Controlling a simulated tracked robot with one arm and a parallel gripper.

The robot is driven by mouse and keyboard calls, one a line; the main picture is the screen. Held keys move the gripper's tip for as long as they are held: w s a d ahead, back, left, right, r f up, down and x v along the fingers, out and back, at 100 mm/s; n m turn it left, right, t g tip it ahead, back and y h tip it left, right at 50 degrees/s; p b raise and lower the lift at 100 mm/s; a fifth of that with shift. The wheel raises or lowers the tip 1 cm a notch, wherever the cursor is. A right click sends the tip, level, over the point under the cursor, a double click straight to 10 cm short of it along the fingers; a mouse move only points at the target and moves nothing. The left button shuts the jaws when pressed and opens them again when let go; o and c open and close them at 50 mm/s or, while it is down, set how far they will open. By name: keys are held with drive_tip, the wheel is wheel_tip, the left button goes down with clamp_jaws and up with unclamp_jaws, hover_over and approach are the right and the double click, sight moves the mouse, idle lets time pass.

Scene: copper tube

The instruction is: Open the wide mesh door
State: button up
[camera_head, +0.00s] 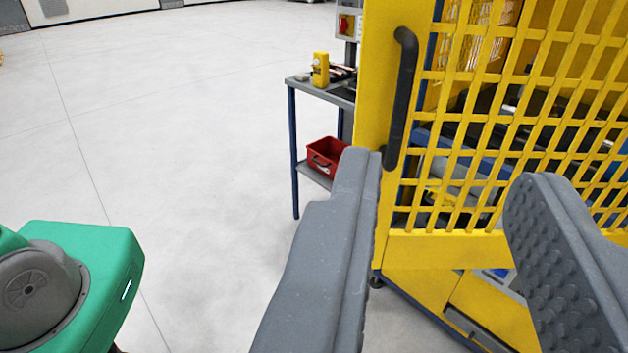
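The wide mesh door (455,245) is yellow with a square grid and fills the right side of the view. It looks shut. A dark grey bar handle (402,98) stands upright on the solid yellow strip at its left edge. My gripper (445,190) is open, with its two grey fingers wide apart. The right fingertip is in front of the mesh, to the right of the handle. Nothing is between the fingers.
A small blue-legged side table (295,150) stands left of the door, with a yellow device (321,69) on top and a red bin (325,155) on its lower shelf. A control box with a red switch (347,25) is behind.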

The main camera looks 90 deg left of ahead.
drive_tip(key=s+b, duration=0.1)
drive_tip(key=b, duration=0.1)
drive_tip(key=s+b, duration=0.1)
drive_tip(key=b, duration=0.1)
drive_tip(key=shift+a, duration=0.35)
drive_tip(key=shift+r, duration=0.1)
